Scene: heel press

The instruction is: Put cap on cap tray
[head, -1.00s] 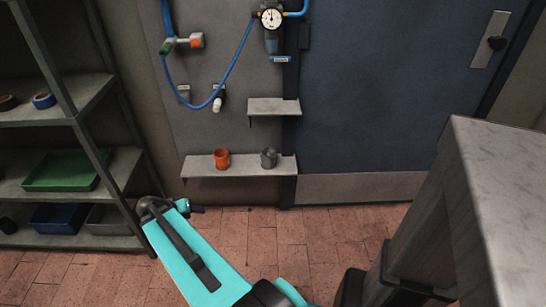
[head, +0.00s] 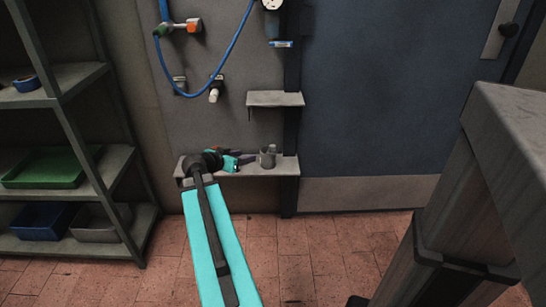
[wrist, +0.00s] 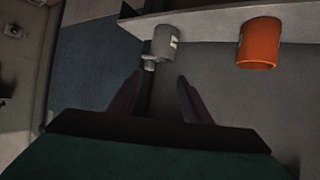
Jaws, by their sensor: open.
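A grey cup (head: 267,159) stands on the lower wall shelf. It also shows in the wrist view (wrist: 166,41), with a small pale grey piece (wrist: 149,63) at its rim that may be the cap. My gripper (head: 251,158) is just left of the cup in the head view. In the wrist view my gripper (wrist: 159,78) is open and empty, with its fingertips pointing towards the cup and apart from it. An orange cup (wrist: 258,44) stands on the same shelf; my arm hides it in the head view. I cannot tell which thing is the cap tray.
The lower shelf (head: 285,168) is narrow. A small upper shelf (head: 275,99) is empty above it. A blue hose (head: 232,52) hangs on the panel. A rack with a green tray (head: 45,167) stands left; a stone-topped post (head: 520,115) stands close at right.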

